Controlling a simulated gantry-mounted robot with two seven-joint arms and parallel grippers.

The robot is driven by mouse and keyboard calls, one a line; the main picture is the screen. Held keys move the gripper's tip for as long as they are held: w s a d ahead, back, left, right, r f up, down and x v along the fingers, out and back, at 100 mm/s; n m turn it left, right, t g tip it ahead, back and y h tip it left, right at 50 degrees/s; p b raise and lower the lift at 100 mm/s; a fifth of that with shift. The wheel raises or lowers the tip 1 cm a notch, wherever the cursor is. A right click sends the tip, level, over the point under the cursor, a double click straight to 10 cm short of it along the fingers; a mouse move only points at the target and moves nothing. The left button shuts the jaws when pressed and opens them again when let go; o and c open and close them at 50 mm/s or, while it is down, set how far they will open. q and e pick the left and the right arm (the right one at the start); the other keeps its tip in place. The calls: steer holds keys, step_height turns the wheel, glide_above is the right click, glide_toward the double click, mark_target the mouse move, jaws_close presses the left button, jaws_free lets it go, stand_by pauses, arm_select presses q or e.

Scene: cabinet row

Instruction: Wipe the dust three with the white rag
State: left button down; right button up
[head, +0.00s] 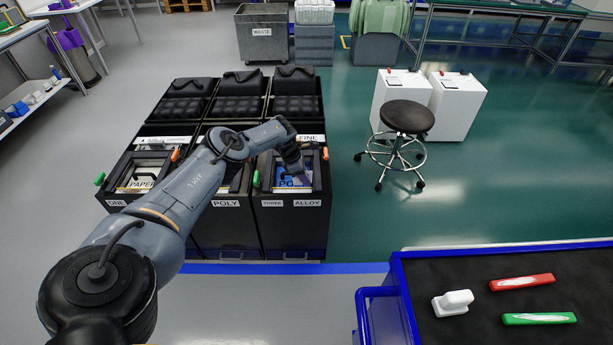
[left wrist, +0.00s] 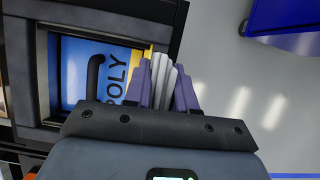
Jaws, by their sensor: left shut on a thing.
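My left arm reaches over the cabinets in the head view, and its gripper (head: 302,174) is at the top opening of the right-hand cabinet (head: 298,232). In the left wrist view its purple fingers (left wrist: 163,80) are shut on a folded white piece, which looks like the white rag (left wrist: 161,72). The rag is beside the yellow edge of a blue panel (left wrist: 92,65) lettered POLY; whether it touches is unclear. The panel also shows in the head view (head: 285,181), partly covered by the gripper. I cannot make out dust on it. My right gripper is not in view.
The middle cabinet (head: 228,236) and left cabinet (head: 115,203) stand alongside. A blue-rimmed cart (head: 397,290) at lower right carries a white handled block (head: 453,303), a red bar (head: 522,282) and a green bar (head: 540,318). A stool (head: 407,117) stands right, with open floor between.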

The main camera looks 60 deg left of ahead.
arm_select(q)
steer(key=shift+s+a+r+p, duration=0.1)
steer(key=shift+s+r+p, duration=0.05)
steer(key=shift+r+p, duration=1.35)
steer(key=shift+r, duration=0.15)
